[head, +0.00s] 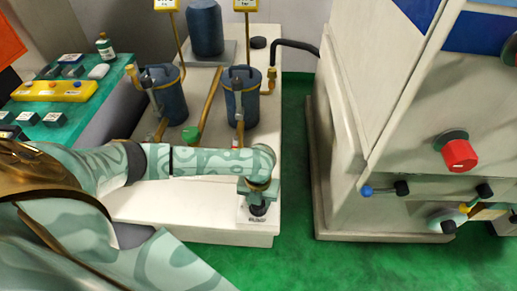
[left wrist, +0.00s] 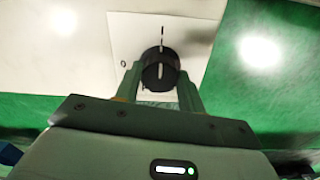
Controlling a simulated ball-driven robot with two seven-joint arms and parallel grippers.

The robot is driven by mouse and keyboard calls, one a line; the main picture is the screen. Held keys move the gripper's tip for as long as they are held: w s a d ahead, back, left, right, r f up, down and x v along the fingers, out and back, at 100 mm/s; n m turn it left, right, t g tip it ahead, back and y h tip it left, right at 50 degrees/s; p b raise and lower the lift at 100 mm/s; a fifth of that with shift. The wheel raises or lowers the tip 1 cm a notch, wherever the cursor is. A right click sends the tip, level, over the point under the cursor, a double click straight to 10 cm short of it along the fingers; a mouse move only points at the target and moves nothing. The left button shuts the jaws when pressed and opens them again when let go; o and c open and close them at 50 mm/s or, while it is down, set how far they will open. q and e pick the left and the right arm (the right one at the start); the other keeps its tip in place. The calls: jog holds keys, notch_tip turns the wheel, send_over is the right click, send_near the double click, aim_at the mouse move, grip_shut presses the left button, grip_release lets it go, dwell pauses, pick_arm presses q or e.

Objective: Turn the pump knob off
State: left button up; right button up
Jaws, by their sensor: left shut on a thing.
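The pump knob (left wrist: 160,70) is a black round knob with a white line, on a white label plate (left wrist: 125,40) on top of the white pump unit (head: 200,219). In the left wrist view its white line stands upright in the picture, in line with a mark on the plate; a small "0" is to its left. My left gripper (left wrist: 160,88) is shut on the knob, one finger on each side. In the head view my left gripper (head: 258,200) points down over the label plate at the unit's front right. My right gripper is not in view.
Two blue filter canisters (head: 240,100) and a blue motor (head: 205,28) stand behind my arm on the unit. A white machine cabinet (head: 335,130) with a red knob (head: 459,152) stands to the right. Green floor (head: 295,120) lies between.

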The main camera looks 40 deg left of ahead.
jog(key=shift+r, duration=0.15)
pick_arm(q)
jog(key=shift+r+n+p, duration=0.25)
jog(key=shift+n+p, duration=0.35)
jog(key=shift+p, duration=0.4)
jog(key=n+p, duration=0.4)
jog(key=shift+p, duration=0.35)
jog(key=shift+n+p, duration=0.75)
jog(key=shift+n, duration=0.25)
jog(key=n+p, duration=0.3)
jog(key=n, duration=0.2)
jog(key=shift+s+f, duration=0.1)
jog(key=n+p, duration=0.2)
jog(key=n, duration=0.3)
jog(key=shift+f+n+p, duration=0.15)
jog(key=shift+n+p, duration=0.15)
jog(key=shift+p, duration=0.05)
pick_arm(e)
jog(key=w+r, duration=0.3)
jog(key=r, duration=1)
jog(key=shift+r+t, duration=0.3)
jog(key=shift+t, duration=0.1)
